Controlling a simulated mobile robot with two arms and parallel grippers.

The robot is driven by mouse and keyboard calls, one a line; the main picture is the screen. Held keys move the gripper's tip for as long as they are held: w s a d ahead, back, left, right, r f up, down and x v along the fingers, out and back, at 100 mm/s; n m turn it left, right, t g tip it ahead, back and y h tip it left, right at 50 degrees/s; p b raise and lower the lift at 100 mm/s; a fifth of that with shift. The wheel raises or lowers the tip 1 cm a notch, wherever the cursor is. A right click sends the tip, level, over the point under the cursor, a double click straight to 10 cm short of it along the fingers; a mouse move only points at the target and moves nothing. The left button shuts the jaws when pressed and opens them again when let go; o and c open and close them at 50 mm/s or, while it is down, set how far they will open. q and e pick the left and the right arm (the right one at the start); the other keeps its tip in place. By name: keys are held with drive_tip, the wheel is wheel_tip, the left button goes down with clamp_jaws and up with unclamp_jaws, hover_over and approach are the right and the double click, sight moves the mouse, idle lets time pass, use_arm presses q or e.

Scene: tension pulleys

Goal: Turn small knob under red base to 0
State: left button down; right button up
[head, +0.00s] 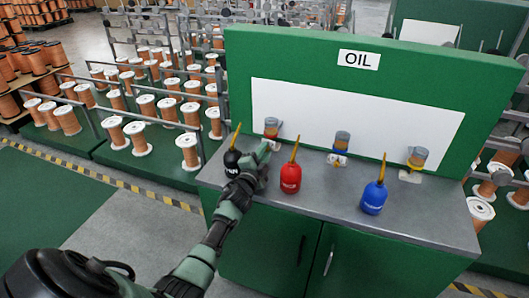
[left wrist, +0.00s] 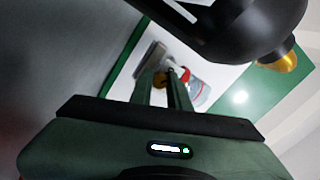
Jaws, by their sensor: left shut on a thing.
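The red-based dispenser (head: 271,130) stands at the left end of the counter, against the white panel, with a grey and orange reservoir on top. In the left wrist view its red base (left wrist: 185,75) and clear reservoir (left wrist: 198,93) show just beyond my fingers. My left gripper (head: 267,147) reaches in under the red base, between the black and red oil cans. In the left wrist view the gripper (left wrist: 163,80) is shut on a small brownish knob, mostly hidden by the fingers. The knob's mark and scale cannot be read. My right gripper is not in view.
A black oil can (head: 232,162) is close left of my gripper; it looms large in the left wrist view (left wrist: 240,25). A red oil can (head: 290,179) stands close right.

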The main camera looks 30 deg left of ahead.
use_arm(q)
drive_tip(key=shift+f, duration=0.15)
drive_tip(key=c, duration=1.3)
unclamp_jaws()
drive_tip(key=shift+c, duration=0.2)
drive_tip(key=shift+s, duration=0.1)
drive_tip(key=v, duration=0.7)
drive_tip(key=shift+s+d, duration=0.15)
drive_tip(key=shift+s, duration=0.2)
